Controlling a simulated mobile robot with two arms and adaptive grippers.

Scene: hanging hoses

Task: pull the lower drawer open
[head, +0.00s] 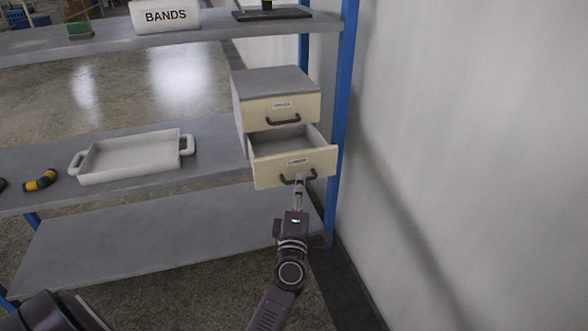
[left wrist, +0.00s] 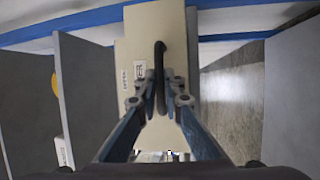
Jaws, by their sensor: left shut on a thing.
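The drawer cabinet (head: 275,82) stands on the middle shelf at the right, grey-topped with two cream drawer fronts. The lower drawer (head: 268,174) is pulled out partway, and its empty-looking inside shows. The upper drawer (head: 262,113) is shut. My left gripper (head: 299,182) is shut on the dark bow handle (head: 313,177) of the lower drawer. In the left wrist view, the handle (left wrist: 160,60) runs between the fingers (left wrist: 160,97) against the cream drawer front (left wrist: 148,25). My right gripper is not in view.
A white tray with two handles (head: 131,160) and a striped hose piece (head: 41,180) lie on the middle shelf (head: 215,150). A blue post (head: 346,80) and white wall (head: 470,130) stand close on the right. The lower shelf (head: 150,235) looks bare.

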